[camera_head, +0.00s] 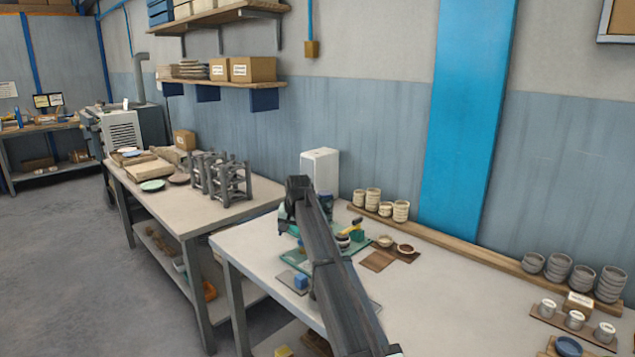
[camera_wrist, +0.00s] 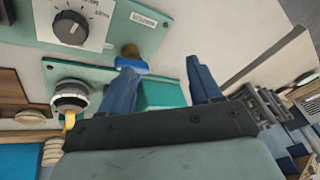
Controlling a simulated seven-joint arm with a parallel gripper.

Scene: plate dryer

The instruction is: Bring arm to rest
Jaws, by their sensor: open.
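My gripper (camera_wrist: 162,78) is open in the wrist view, its two dark blue fingers apart with nothing held between them. A green panel (camera_wrist: 155,40) with a dark round dial (camera_wrist: 70,28) on a white scale lies just beyond the fingertips. A second green plate (camera_wrist: 95,72) carries a round metal-rimmed knob (camera_wrist: 72,98). A teal block (camera_wrist: 162,94) shows between the fingers; I cannot tell whether they touch it. In the head view my arm reaches over the front workbench (camera_head: 440,285), and its dark links hide much of the green equipment and the gripper's fingertips.
A white box (camera_head: 320,170) stands at the bench's back. Stacked cups (camera_head: 373,199) and grey bowls (camera_head: 557,267) line the wall ledge. A small blue block (camera_head: 301,282) lies left of my arm. Grey racks (camera_head: 220,180) stand on the left table. The bench's middle right is clear.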

